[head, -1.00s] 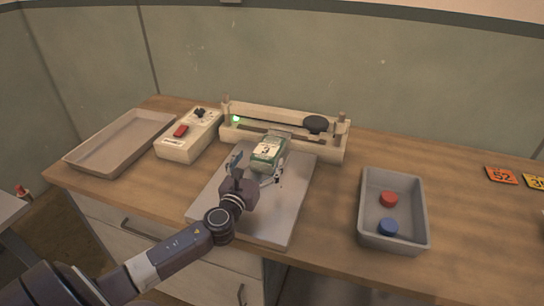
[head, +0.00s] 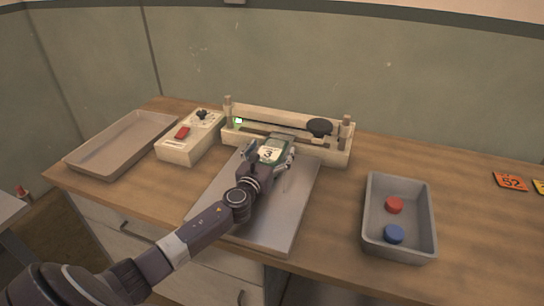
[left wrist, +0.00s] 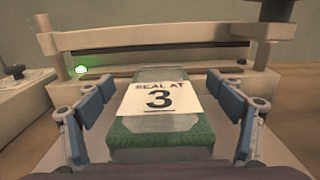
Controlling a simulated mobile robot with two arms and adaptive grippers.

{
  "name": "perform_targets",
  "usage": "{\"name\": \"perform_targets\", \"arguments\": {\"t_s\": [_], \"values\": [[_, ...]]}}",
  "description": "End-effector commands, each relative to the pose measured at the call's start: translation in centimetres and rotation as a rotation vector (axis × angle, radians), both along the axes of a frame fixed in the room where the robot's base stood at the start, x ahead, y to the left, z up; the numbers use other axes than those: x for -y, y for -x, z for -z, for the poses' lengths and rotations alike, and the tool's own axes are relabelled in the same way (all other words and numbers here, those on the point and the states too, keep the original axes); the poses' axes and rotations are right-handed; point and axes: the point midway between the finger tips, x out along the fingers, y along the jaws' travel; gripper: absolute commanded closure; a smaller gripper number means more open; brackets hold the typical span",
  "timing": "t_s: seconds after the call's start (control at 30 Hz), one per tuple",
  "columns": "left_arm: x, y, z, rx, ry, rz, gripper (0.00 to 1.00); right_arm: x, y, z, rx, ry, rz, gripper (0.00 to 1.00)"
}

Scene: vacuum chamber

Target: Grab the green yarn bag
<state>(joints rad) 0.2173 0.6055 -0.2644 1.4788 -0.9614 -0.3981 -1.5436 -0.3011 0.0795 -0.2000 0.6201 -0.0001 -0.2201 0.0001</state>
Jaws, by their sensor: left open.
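The green yarn bag (head: 271,151) lies on the metal plate (head: 290,205) in front of the sealer bar. In the left wrist view the green yarn bag (left wrist: 161,128) has a white label reading "SEAL AT 3" and a clear far end. My left gripper (head: 269,158) is open around the bag. In the left wrist view the fingers of my left gripper (left wrist: 160,108) stand on both sides of the bag, with a small gap to each side. My right gripper is not in view.
The cream sealer (head: 335,152) with a black knob and a lit green lamp stands just behind the bag. A control box (head: 178,150) and an empty tray (head: 85,160) are to the left. A grey bin (head: 400,250) with red and blue discs is at right.

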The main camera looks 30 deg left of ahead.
Motion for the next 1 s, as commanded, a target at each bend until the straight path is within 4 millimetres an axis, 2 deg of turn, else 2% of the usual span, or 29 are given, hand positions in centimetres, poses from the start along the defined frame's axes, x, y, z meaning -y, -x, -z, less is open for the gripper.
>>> {"name": "perform_targets", "arguments": {"t_s": [0.23, 0.63, 0.83, 0.87, 1.0], "values": [[-0.01, -0.15, -0.02, 0.001, 0.000, 0.001, 0.15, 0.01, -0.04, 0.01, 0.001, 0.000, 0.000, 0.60], [-0.04, -0.12, -0.02, 0.001, 0.000, 0.000, 0.59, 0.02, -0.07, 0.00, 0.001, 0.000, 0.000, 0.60], [-0.07, -0.17, -0.23, 0.004, -0.001, 0.000, 0.60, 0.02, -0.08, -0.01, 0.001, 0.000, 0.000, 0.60], [-0.07, -0.17, -0.24, 0.004, -0.001, -0.001, 0.65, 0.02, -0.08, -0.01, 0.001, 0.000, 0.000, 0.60], [-0.09, -0.17, -0.28, 0.004, -0.001, -0.001, 0.65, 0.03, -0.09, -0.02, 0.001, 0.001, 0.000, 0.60]]}}
